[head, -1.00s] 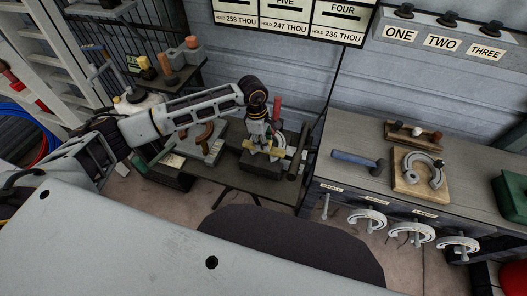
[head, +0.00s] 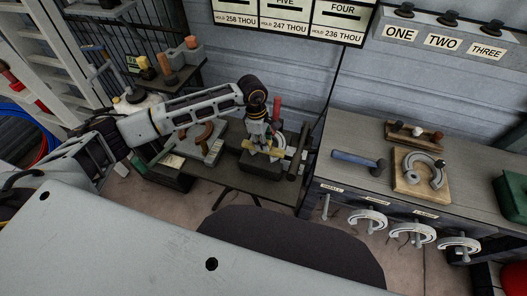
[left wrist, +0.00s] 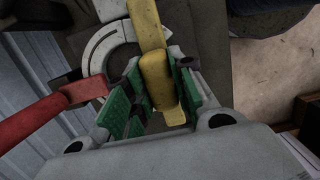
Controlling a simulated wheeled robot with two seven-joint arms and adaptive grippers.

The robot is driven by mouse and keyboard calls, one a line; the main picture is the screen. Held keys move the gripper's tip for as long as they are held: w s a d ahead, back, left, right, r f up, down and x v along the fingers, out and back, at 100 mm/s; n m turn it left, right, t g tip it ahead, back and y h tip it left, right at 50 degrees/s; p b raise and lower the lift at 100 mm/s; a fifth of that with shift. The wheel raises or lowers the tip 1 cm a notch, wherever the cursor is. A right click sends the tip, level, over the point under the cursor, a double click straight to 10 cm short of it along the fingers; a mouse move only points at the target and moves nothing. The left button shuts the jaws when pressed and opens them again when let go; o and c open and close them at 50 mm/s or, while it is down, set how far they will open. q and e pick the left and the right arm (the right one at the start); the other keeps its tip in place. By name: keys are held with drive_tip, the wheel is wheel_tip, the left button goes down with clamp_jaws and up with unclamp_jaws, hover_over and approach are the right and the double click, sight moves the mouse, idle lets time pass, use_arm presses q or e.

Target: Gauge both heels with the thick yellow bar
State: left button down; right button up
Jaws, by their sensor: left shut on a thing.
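My left gripper (head: 262,146) reaches down over the dark bench in the middle of the head view. It is shut on the thick yellow bar (left wrist: 157,75). In the left wrist view the bar runs between the green finger pads and its far end lies over or against a grey curved shoe (left wrist: 98,50). I cannot tell whether bar and shoe touch. In the head view the gripper partly hides the bar (head: 278,153) and the shoe below it. My right gripper is not in view.
A red handle (left wrist: 35,122) lies close beside the gripper. Number cards (head: 290,18) hang on the wall.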

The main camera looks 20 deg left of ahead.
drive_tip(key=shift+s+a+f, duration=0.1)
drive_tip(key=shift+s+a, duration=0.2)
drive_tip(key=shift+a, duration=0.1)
use_arm(q)
drive_tip(key=shift+b, duration=0.3)
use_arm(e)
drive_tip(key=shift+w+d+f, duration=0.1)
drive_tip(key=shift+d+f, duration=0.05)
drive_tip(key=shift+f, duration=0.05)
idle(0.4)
use_arm(q)
drive_tip(key=shift+d+b, duration=0.1)
drive_tip(key=shift+b, duration=0.4)
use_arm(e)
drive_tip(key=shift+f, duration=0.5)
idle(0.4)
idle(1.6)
use_arm(q)
drive_tip(key=shift+r+p, duration=0.5)
drive_tip(key=shift+r, duration=0.7)
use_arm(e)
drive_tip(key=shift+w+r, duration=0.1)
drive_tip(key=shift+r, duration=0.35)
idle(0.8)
use_arm(q)
drive_tip(key=shift+r, duration=0.1)
drive_tip(key=shift+r+p, duration=0.55)
drive_tip(key=shift+r, duration=0.9)
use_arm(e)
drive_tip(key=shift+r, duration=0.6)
